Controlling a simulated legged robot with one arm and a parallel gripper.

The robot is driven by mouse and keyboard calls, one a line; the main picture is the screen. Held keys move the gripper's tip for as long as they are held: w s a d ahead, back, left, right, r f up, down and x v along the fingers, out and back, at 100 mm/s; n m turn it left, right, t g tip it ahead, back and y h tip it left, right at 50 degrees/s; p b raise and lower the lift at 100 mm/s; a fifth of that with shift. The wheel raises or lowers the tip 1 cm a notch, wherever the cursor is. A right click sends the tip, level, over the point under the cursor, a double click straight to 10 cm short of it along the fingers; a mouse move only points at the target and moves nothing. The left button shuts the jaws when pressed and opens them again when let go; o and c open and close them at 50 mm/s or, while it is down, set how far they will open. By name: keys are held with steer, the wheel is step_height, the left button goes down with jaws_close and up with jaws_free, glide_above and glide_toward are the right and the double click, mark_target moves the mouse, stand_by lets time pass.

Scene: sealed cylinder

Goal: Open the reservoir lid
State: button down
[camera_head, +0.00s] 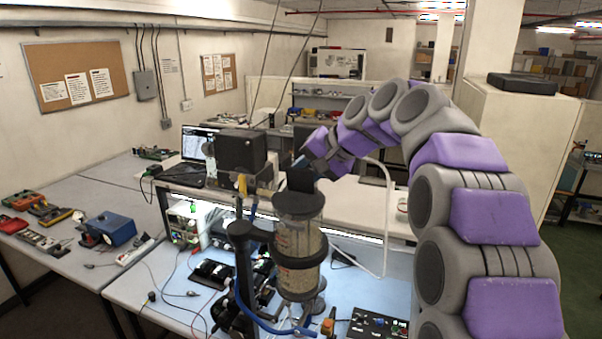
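The reservoir is an upright, clear, speckled cylinder (298,240) with dark bands around it, at the middle of the view above the bench. A dark block-like piece, which looks like its lid (300,179), sits at its top. My arm arches in from the right, and my gripper (303,161) is just above and behind the top of the cylinder in the picture. The fingertips are small and dark here. I cannot tell whether they are open or shut, or whether they touch the lid.
A black post (242,275) stands left of the cylinder, with a blue hose (262,322) running below. The blue-lit bench (180,268) holds wires and small devices. A dark box (240,150) sits on the shelf behind. A white bent tube (388,220) rises to the right.

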steer(key=shift+w+m+g, duration=0.3)
steer(key=shift+g, duration=0.1)
steer(key=shift+d, duration=0.1)
stand_by(0.4)
steer(key=c, duration=1)
jaws_free()
steer(key=shift+o, duration=0.4)
steer(key=shift+f, duration=0.15)
steer(key=shift+f+g, duration=0.15)
steer(key=shift+g, duration=0.15)
steer(key=shift+s, duration=0.2)
